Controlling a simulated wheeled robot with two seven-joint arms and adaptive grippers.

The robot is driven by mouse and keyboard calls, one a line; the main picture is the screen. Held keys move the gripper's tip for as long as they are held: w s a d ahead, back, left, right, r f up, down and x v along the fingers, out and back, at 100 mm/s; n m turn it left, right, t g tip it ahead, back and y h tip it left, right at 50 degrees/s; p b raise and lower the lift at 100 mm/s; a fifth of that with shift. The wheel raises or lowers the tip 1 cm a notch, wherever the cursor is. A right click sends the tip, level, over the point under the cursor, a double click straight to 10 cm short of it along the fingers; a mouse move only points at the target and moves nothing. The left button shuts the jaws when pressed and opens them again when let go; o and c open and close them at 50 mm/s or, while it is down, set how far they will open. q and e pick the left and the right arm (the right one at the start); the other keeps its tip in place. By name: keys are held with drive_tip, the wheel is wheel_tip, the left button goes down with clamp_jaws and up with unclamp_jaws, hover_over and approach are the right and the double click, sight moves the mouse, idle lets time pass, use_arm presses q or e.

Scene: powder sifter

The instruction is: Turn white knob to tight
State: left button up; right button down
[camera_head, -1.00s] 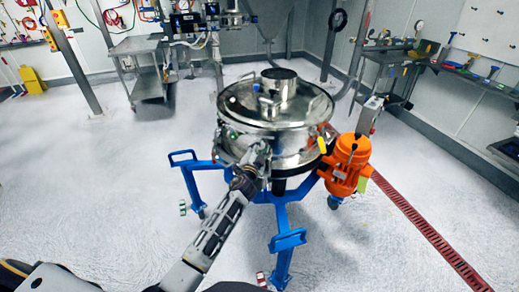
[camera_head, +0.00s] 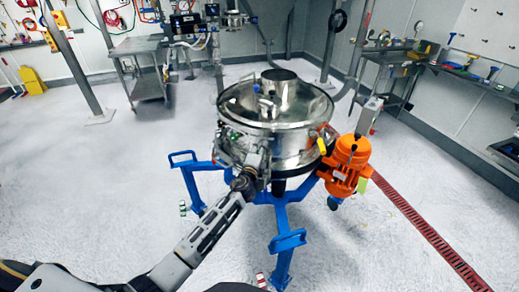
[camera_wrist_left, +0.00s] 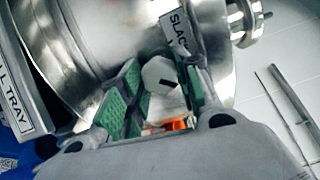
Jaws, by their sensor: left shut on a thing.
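The white knob (camera_wrist_left: 160,75) shows in the left wrist view, between the green pads of my left gripper (camera_wrist_left: 159,82), with a dark mark on its face. My left gripper is shut on it. A label reading "SLAC…" (camera_wrist_left: 177,27) is just above the knob, partly hidden by a finger. In the head view, my left gripper (camera_head: 261,155) is at the front left side of the steel sifter (camera_head: 295,147), and the knob is hidden there. My right gripper is not in view.
The sifter stands on a blue frame (camera_head: 282,220) with an orange motor (camera_head: 350,160) on its right. In the wrist view, a label ending "L TRAY" (camera_wrist_left: 17,105) is at the left. Open floor surrounds the stand, and a steel table (camera_head: 138,46) is at the back left.

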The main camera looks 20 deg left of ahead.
use_arm(q)
drive_tip(key=shift+m, duration=0.3)
drive_tip(key=o, duration=1)
drive_tip(key=s, duration=1.2)
drive_tip(key=shift+d, duration=0.2)
idle(0.9)
